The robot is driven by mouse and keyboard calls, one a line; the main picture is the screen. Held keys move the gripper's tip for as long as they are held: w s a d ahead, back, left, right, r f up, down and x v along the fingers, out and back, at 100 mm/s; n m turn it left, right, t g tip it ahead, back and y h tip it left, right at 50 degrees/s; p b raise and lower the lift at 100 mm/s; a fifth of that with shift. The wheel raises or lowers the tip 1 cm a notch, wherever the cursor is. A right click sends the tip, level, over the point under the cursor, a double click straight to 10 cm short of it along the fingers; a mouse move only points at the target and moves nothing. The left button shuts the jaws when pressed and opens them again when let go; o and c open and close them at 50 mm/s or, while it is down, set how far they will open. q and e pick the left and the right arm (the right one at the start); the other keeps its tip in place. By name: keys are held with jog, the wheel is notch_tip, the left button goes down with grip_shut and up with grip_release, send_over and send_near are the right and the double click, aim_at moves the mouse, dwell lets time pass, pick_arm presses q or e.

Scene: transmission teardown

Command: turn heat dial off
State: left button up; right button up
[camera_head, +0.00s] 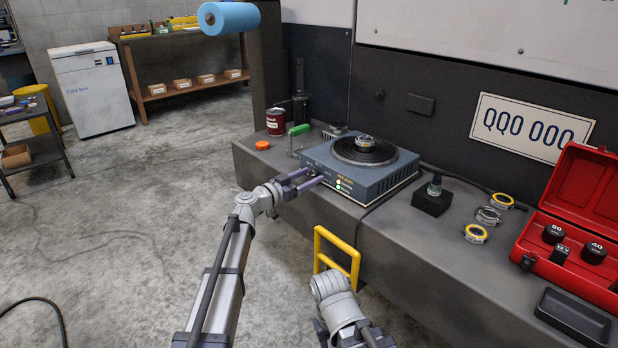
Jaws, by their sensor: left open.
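The heater is a blue-grey hot plate (375,183) with a dark round coil on top, on the workbench. A small round metal part (364,142) sits on the coil. Its front face carries a label with small yellow and green marks. My left gripper (314,176) reaches in from the left, its purple fingers apart at the left part of that front face. A small dark shape, seemingly the heat dial, shows at the fingertips. The fingers partly hide it, and I cannot tell its setting or whether they touch it. My right arm shows at the bottom; its gripper is not visible.
A green-handled tool (298,130), an orange cap (262,145) and a red can (275,122) stand left of the heater. A black block (432,202), several ring parts and a red case (575,262) lie right. A yellow handle (340,252) juts from the bench front.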

pick_arm(q)
jog(key=shift+d, duration=0.1)
grip_shut()
dwell(0.5)
